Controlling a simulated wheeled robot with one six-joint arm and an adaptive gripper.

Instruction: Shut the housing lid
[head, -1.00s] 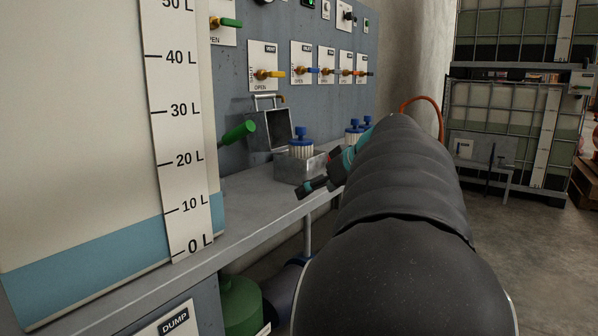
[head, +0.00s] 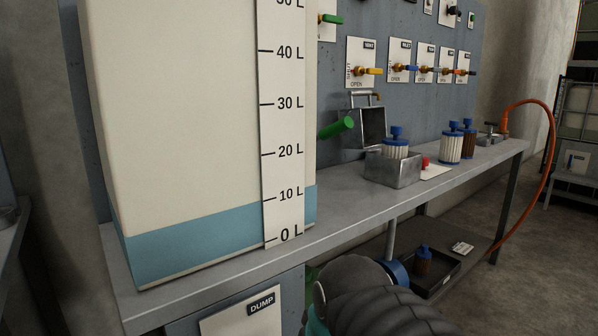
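The metal housing (head: 393,174) sits on the bench as an open-topped box. Its lid (head: 372,127) stands raised behind it, with the dark hollow inside showing and a handle on top. A white pleated filter with a blue cap (head: 396,145) rises from the box; the front wall hides its lower part. My gripper is not in view. Only part of my arm shows at the bottom edge, low in front of the bench and apart from the housing.
A large tank (head: 190,120) with a litre scale fills the left of the bench (head: 340,215). A green-handled valve (head: 336,128) is left of the lid. Another white filter (head: 451,146), a brown one (head: 468,140) and a red item (head: 425,162) stand right. An orange hose (head: 549,150) hangs at the right end.

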